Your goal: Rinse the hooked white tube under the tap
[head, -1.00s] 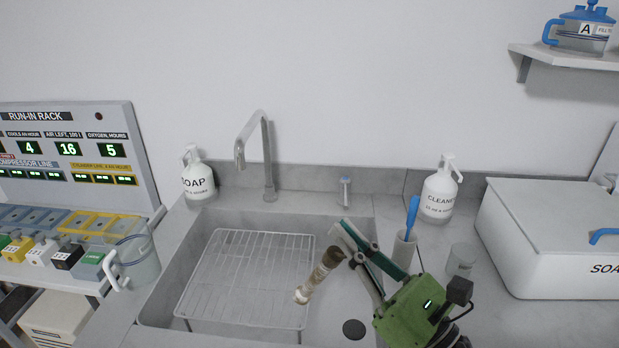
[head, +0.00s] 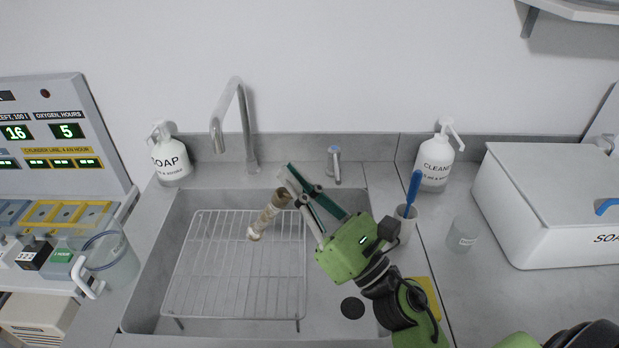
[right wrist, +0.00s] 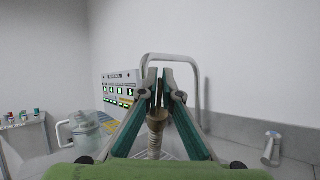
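A short pale tube with brown staining (head: 265,218) hangs tilted above the wire rack in the sink; I cannot clearly make out a hook on it. My right gripper (head: 287,180) is shut on its brown upper end, and its pale end points down and left. In the right wrist view the tube (right wrist: 156,138) shows between and below the fingers (right wrist: 159,88). The tall bent metal tap (head: 243,125) stands behind the sink, to the left of the tube and apart from it. No water stream shows. My left gripper is out of view.
The sink (head: 190,325) holds a wire rack (head: 215,285). Behind it stand a soap bottle (head: 170,162), a small tap lever (head: 334,165) and a cleaner bottle (head: 436,165). To the right are a brush cup (head: 407,228), a small beaker (head: 462,234) and a white lidded box (head: 550,220).

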